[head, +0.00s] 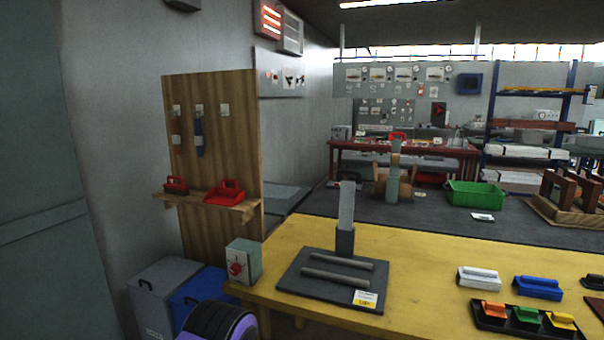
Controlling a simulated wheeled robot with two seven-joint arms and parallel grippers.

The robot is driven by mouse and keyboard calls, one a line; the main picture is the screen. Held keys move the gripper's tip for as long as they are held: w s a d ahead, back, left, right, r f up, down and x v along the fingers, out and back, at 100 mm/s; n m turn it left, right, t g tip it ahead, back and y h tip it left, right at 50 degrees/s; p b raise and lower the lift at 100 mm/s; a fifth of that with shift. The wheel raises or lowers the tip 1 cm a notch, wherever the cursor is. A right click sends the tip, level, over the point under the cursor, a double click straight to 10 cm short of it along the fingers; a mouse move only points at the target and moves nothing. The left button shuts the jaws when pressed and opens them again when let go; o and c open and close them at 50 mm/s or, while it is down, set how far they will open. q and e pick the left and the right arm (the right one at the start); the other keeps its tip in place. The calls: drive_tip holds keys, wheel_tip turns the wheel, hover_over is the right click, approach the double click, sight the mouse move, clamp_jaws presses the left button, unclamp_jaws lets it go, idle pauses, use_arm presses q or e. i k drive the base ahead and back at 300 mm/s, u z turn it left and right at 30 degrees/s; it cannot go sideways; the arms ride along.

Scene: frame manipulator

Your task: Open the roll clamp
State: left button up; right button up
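On the near yellow table stands a dark flat base plate (290,278) with two grey bars (338,272) lying across it and a yellow-and-white label at its front right corner. A pale grey lever (346,205) stands nearly upright from a dark block (345,240) at the back of the plate. This looks like the roll clamp, but no label can be read to confirm it. No roll shows on the bars. Neither of my grippers shows in the head view, and nothing is seen touching the device.
A grey box with a red knob (236,268) stands at the yellow table's (430,265) left corner. Coloured blocks and a black tray (490,322) lie at the right. A wooden board (217,100) with a shelf of red tools stands at left. Table around the plate's right is clear.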

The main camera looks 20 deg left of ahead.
sight(346, 198)
drive_tip(key=u, duration=1.7)
drive_tip(key=i, duration=1.3)
drive_tip(key=z, duration=1.9)
